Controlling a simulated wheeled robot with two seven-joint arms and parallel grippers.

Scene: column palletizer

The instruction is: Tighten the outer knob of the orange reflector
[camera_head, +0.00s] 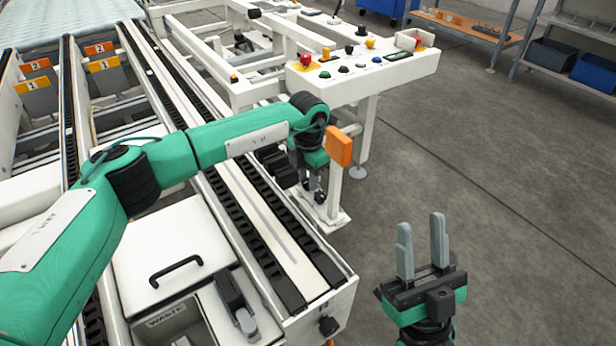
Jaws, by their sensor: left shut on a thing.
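The orange reflector (340,147) is a small orange block beside the conveyor, just below the control panel. My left arm reaches across from the left, and my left gripper (312,184) points down just left of the reflector. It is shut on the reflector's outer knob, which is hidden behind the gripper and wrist. My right gripper (421,238) is at the lower right over the floor, its two grey fingers pointing up, apart and empty.
A white control panel (375,62) with several coloured buttons stands behind the reflector. The conveyor (265,230) runs beneath my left arm. A waste box (175,250) with a black handle is at the lower left. Shelves stand at the back right; the floor at right is clear.

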